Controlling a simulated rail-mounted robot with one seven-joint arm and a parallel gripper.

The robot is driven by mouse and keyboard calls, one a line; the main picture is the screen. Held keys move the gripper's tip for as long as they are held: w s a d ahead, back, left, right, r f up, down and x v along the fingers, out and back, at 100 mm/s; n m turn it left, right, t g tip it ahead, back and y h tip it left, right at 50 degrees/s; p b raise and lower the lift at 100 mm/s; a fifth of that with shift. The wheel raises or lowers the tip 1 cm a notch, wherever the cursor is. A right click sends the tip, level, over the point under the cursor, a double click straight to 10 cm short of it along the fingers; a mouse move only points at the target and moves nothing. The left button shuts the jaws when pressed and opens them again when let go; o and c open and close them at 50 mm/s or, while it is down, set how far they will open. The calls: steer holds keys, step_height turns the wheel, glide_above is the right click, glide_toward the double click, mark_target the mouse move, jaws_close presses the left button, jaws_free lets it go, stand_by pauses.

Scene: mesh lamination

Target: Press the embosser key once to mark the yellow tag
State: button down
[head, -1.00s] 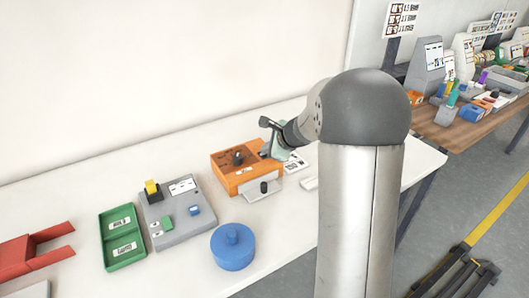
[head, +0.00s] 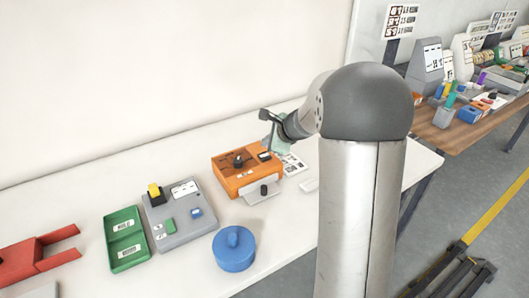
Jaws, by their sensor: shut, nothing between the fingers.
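I cannot tell whether the yellow block is the tag. An orange box device (head: 240,178) stands right of it, with a black knob (head: 238,160) and a small dark key-like part (head: 264,156) on top. Which device is the embosser is not clear. My gripper (head: 268,149) is shut and empty, just behind and above the orange device's right end. Its fingertips are small and partly hidden.
A green two-part tray (head: 126,258) and a red open holder (head: 30,262) lie to the left. A round blue lidded pot (head: 234,252) stands in front. A printed sheet (head: 292,163) lies right of the orange device. The table's back left is clear.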

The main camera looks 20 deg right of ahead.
mark_target(267, 156)
steer(key=shift+r+p, duration=0.95)
steer(key=shift+r, duration=0.6)
steer(key=s+a+r+n+g, duration=0.1)
steer(key=s+a+n+g, duration=0.1)
steer(key=s+a+n, duration=0.45)
steer(key=s+a+n+g, duration=0.2)
steer(key=s+a+n, duration=0.2)
steer(key=s, duration=0.5)
steer(key=s+f+n+g+h, duration=0.1)
steer(key=s+n+g, duration=0.1)
steer(key=s+n, duration=0.4)
steer(key=s+f+n+g+h, duration=0.2)
steer(key=s+n, duration=0.4)
steer(key=s, duration=0.9)
steer(key=shift+h, duration=0.3)
steer(key=shift+d, duration=0.1)
